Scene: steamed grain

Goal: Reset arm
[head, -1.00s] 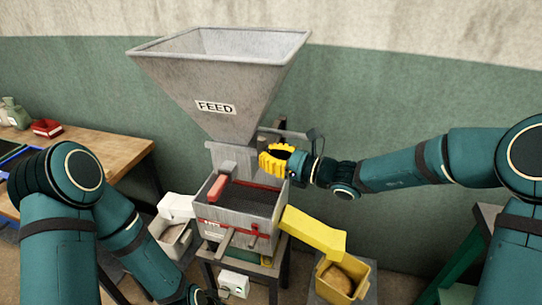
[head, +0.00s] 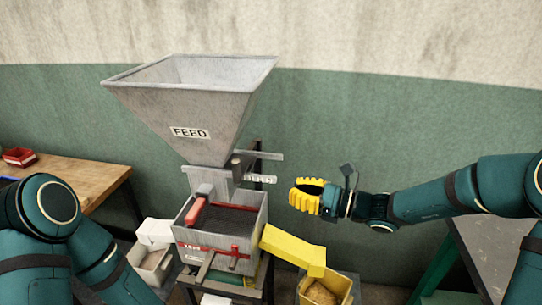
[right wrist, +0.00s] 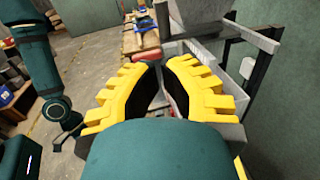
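My right gripper (head: 308,196), with yellow ribbed fingers and dark inner pads, hangs in the air right of the feed machine's neck. It also shows in the right wrist view (right wrist: 163,68), its fingers apart with nothing held between them. A pale ribbed handle (head: 261,179) sticks out from the neck, left of the gripper and clear of it. My left arm comes in at the lower left and runs out of the bottom of the head view. Its gripper cannot be made out.
The grey hopper (head: 190,110) marked FEED stands over a metal box (head: 218,262) with a red-edged front. A yellow chute (head: 293,249) slopes to a yellow bin (head: 340,290). A wooden table (head: 75,183) is at left, a grey-topped stand (head: 490,245) at right.

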